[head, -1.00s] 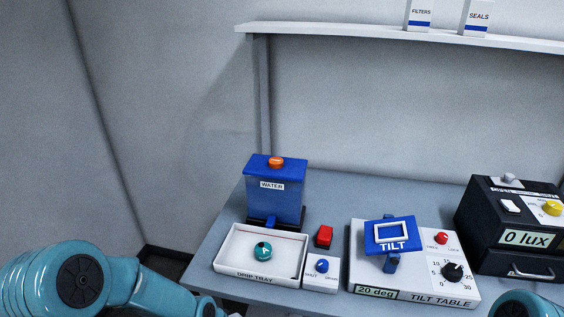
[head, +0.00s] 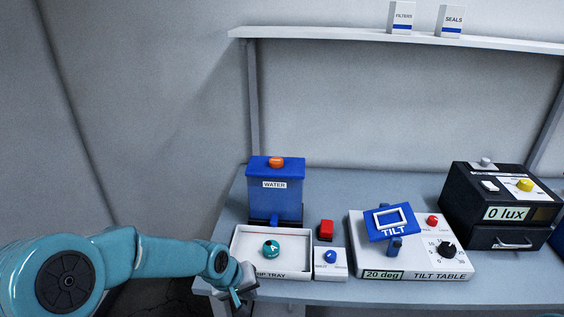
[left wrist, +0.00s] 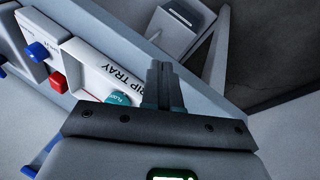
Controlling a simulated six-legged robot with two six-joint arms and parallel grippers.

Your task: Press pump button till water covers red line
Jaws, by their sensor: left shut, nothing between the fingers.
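A blue tank labelled WATER (head: 275,196) stands at the back left of the table, with an orange button (head: 277,162) on its lid. The white drip tray (head: 237,244) lies before it with a round teal float (head: 271,249) inside. My right gripper is out of view.
A small white box with a blue knob (head: 330,257) sits right of the tray. The tilt table (head: 425,263) and a black lux box (head: 495,236) stand further right. A shelf (head: 390,38) runs above. Table surface behind the tilt table is clear.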

